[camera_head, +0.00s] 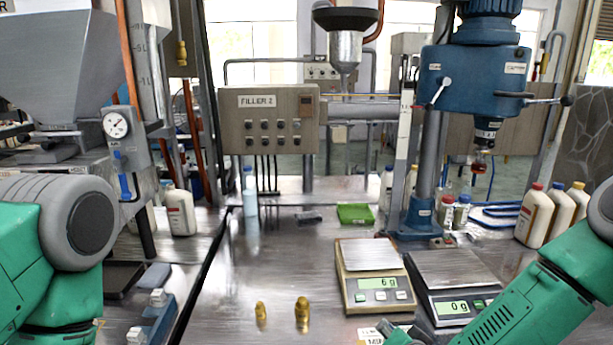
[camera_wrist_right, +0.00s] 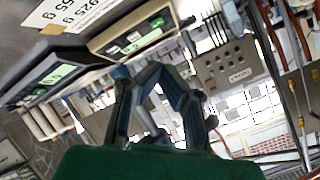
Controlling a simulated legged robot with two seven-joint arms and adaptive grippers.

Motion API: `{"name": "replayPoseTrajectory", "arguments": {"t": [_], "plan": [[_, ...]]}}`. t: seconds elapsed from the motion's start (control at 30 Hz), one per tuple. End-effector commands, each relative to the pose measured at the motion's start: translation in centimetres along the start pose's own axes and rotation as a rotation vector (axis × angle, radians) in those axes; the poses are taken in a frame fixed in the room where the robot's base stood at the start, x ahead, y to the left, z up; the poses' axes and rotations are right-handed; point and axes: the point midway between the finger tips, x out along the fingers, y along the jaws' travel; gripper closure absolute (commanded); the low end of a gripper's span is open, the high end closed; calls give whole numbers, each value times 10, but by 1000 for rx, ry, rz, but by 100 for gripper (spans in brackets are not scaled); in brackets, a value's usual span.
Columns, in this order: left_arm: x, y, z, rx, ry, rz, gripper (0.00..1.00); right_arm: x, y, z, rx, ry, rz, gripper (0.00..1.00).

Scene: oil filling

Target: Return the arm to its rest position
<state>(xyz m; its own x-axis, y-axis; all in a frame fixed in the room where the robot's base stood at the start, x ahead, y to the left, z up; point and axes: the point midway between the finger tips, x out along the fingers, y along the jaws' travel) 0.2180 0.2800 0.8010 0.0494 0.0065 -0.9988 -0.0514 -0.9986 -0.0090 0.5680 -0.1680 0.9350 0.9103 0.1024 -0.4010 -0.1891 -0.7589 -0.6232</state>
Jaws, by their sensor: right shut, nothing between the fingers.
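My right arm (camera_head: 530,300) comes in from the right edge in the camera_head view, green, reaching down to the bottom edge in front of the scales. Only a small green part of its end shows there beside a white card. In the right wrist view my right gripper (camera_wrist_right: 157,72) is dark, with its fingers folded together and nothing between them. It is apart from the scales and the bench objects. My left arm (camera_head: 60,240) shows at the left edge, green with a grey joint. Its gripper is outside the views.
Two scales stand at centre right: the left one (camera_head: 373,297) reads 6 g, the right one (camera_head: 453,307) 0 g. Two brass pieces (camera_head: 302,312) stand on the bench. A blue drill-like machine (camera_head: 470,75) and white bottles (camera_head: 534,215) stand behind. The bench middle is clear.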

Motion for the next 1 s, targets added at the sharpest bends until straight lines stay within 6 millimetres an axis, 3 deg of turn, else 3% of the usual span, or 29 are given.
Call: {"name": "replayPoseTrajectory", "arguments": {"t": [0.33,0.57,0.67,0.8,0.9,1.0], "plan": [[15,0,0,0,1,0,60,-18,36,60,-99,-163,33,100],[30,0,2,0,0,0,60,-50,82,116,-209,-340,81,100],[40,0,2,0,0,0,60,-71,113,145,-274,-446,118,100],[61,0,3,0,0,0,60,-122,178,189,-404,-657,208,100],[75,0,4,0,0,0,60,-166,227,207,-496,-808,291,100],[84,1,5,0,0,0,60,-202,262,212,-561,-921,365,100]]}}
